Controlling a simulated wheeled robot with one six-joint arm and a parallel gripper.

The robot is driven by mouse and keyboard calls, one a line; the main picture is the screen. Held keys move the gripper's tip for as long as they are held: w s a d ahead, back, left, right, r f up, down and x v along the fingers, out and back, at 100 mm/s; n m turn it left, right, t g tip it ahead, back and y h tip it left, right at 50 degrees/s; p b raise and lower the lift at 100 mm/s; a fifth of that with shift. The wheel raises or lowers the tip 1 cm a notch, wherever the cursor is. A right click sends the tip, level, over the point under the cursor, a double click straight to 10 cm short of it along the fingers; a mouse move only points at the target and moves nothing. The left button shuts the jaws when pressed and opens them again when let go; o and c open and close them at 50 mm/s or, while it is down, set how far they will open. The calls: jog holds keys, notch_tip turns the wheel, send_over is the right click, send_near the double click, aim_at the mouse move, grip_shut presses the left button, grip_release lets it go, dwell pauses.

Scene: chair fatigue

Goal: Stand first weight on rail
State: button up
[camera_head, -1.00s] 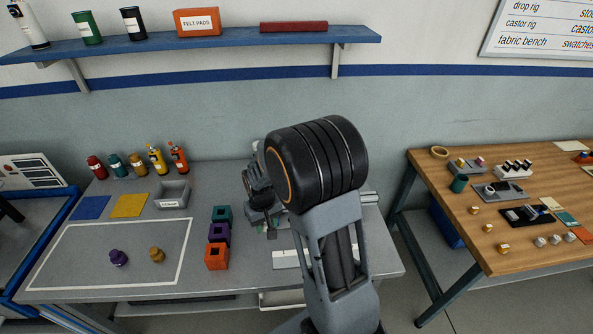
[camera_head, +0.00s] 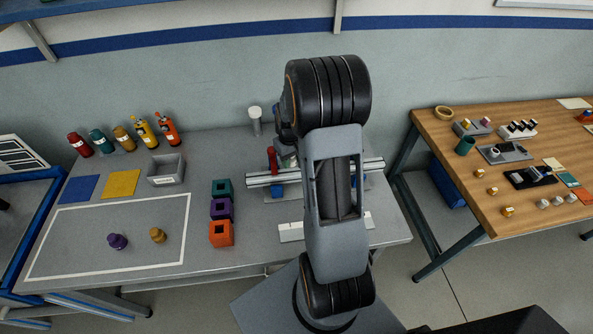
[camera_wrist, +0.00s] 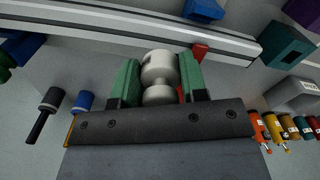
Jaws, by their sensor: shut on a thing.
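My gripper (camera_wrist: 160,72) has green fingers shut on a pale grey weight (camera_wrist: 159,68) with a narrow waist. In the wrist view, the silver rail (camera_wrist: 110,22) runs slantwise just beyond the weight and fingertips; I cannot tell whether they touch. In the head view, the rail (camera_head: 262,181) lies across the grey table on blue supports. My arm covers part of it and hides the gripper and weight almost wholly. A red piece (camera_head: 272,160) stands at the rail; a red piece also shows beside the right finger in the wrist view (camera_wrist: 201,51).
Teal, purple and orange square blocks (camera_head: 221,209) stand left of the rail. A purple knob (camera_head: 117,241) and an amber knob (camera_head: 157,235) sit inside the white outline. A white-topped post (camera_head: 255,120) stands behind the rail. Several bottles (camera_head: 122,138) line the back left.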

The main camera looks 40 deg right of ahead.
aim_at(296, 171)
jog(key=shift+w+d+f, duration=0.1)
jog(key=shift+d+f, duration=0.5)
jog(key=shift+f, duration=0.15)
jog(key=shift+d+f+b, duration=0.3)
jog(key=shift+f+b, duration=0.15)
jog(key=shift+b, duration=0.1)
jog(key=shift+d+f+b, duration=0.1)
jog(key=shift+f+b, duration=0.9)
jog(key=shift+f, duration=0.5)
jog(key=shift+f, duration=0.1)
jog(key=shift+f, duration=0.15)
jog(key=o, duration=1)
